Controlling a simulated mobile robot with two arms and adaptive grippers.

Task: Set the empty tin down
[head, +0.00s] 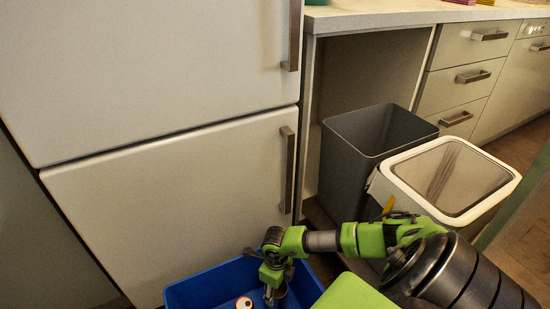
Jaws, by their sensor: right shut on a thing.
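My right gripper (271,276) reaches in from the right and points down inside a blue bin (195,290) at the bottom of the head view. It is shut on a small grey metallic thing, which looks like the tin (281,294). The fingers hide much of it, and I cannot tell whether it touches the bin's floor. My left gripper is not in view.
A round white and red item (243,303) lies in the blue bin, left of my gripper. A grey open bin (345,150) and a white-rimmed bin (405,180) stand behind my arm. The white fridge (170,205) rises behind the blue bin.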

